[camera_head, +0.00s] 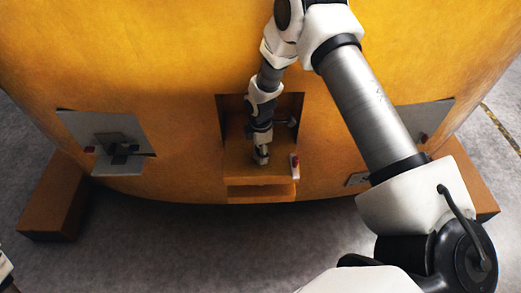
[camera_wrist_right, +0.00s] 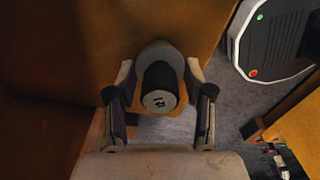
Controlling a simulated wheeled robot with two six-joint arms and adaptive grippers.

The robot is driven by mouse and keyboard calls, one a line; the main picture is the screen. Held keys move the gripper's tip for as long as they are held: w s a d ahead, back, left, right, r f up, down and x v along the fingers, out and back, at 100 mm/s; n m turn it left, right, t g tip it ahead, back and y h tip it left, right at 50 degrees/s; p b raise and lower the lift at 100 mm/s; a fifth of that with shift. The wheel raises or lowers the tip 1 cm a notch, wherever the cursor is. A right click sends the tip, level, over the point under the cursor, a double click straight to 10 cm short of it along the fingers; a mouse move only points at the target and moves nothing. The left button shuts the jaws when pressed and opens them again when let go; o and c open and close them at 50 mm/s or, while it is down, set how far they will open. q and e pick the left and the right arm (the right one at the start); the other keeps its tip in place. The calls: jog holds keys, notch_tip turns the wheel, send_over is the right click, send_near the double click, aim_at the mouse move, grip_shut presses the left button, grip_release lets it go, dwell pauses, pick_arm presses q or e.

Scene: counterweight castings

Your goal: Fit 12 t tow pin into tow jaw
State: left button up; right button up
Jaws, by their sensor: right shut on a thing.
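The tow jaw (camera_head: 240,172) is the orange ledge with a slot below it, in the middle recess of the casting. My right gripper (camera_head: 261,158) points down into this recess, over the ledge. In the right wrist view, my right gripper (camera_wrist_right: 160,74) is shut on the tow pin (camera_wrist_right: 160,100), a dark cylinder with a marked grey end face, seen nearly end-on between the fingers. A pale grey rounded part shows just behind the pin. The pin's lower end is hidden, so I cannot tell whether it is in a hole. My left gripper is not in view.
The big orange casting (camera_head: 150,60) fills the back. A grey-plated recess (camera_head: 85,125) is on its left, another (camera_head: 428,118) on its right. A small red-and-white part (camera_head: 295,167) is at the jaw's right edge. An orange block (camera_head: 52,205) stands at left. The grey floor in front is clear.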

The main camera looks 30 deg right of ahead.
jog(key=shift+f+b, duration=0.9)
jog(key=shift+f, duration=0.35)
jog(key=o, duration=1.4)
jog(key=shift+o, duration=0.4)
jog(key=shift+r, duration=0.1)
notch_tip(320, 180, up, 12)
jog(key=shift+s, duration=0.1)
